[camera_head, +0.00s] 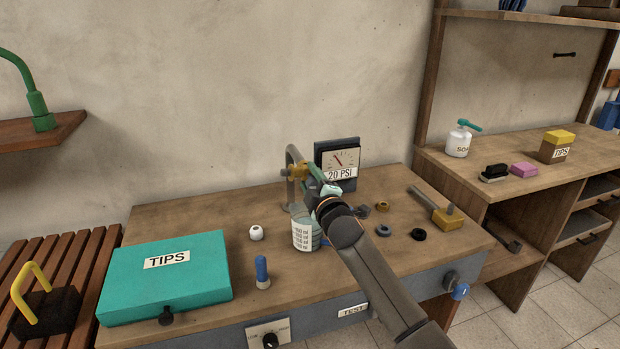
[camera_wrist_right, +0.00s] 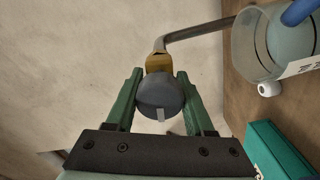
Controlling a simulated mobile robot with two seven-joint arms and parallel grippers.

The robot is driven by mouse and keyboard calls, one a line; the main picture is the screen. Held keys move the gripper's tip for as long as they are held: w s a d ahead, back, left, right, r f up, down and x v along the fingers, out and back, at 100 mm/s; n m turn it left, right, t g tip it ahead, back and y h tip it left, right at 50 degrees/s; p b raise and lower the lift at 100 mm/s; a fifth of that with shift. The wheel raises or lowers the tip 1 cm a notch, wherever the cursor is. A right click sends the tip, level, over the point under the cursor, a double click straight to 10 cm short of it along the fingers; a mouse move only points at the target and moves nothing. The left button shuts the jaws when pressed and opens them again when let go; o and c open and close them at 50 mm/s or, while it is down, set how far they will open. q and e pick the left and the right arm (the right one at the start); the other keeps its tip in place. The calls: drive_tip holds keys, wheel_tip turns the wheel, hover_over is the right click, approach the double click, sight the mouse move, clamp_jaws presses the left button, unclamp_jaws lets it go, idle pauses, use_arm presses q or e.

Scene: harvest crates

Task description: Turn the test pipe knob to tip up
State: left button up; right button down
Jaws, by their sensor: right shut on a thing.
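The grey test pipe (camera_head: 291,158) rises from the bench in the head view and bends over at the top. A brass fitting (camera_head: 298,171) sits on it. In the wrist view the pipe (camera_wrist_right: 200,30) runs to the brass fitting (camera_wrist_right: 158,62), with a round dark grey knob (camera_wrist_right: 160,95) in front. The knob carries a pale mark that points toward the bottom of that view. My right gripper (camera_wrist_right: 160,88) has its green fingers shut on the knob's two sides. In the head view my right gripper (camera_head: 318,183) hides the knob. My left gripper is not in view.
A clear measuring cup (camera_head: 303,235) stands below the pipe. A 20 PSI gauge (camera_head: 338,160) is behind my gripper. A teal TIPS case (camera_head: 168,276), a blue-topped tool (camera_head: 262,271), a white nozzle (camera_head: 256,233) and dark rings (camera_head: 418,234) lie around the bench.

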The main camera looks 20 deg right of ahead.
drive_tip(key=m, duration=0.3)
drive_tip(key=shift+r+m+p, duration=0.25)
drive_tip(key=shift+m+p, duration=0.1)
drive_tip(key=shift+m, duration=0.05)
drive_tip(key=m+p, duration=0.1)
drive_tip(key=m, duration=0.3)
drive_tip(key=shift+d+m, duration=0.15)
drive_tip(key=shift+m, duration=0.15)
drive_tip(key=m+p, duration=0.1)
drive_tip(key=m, duration=0.3)
drive_tip(key=shift+d, duration=0.1)
drive_tip(key=shift+m+p, duration=0.55)
drive_tip(key=shift+m, duration=1.55)
drive_tip(key=shift+c, duration=1.5)
unclamp_jaws()
drive_tip(key=shift+f, duration=0.1)
drive_tip(key=shift+s, duration=0.15)
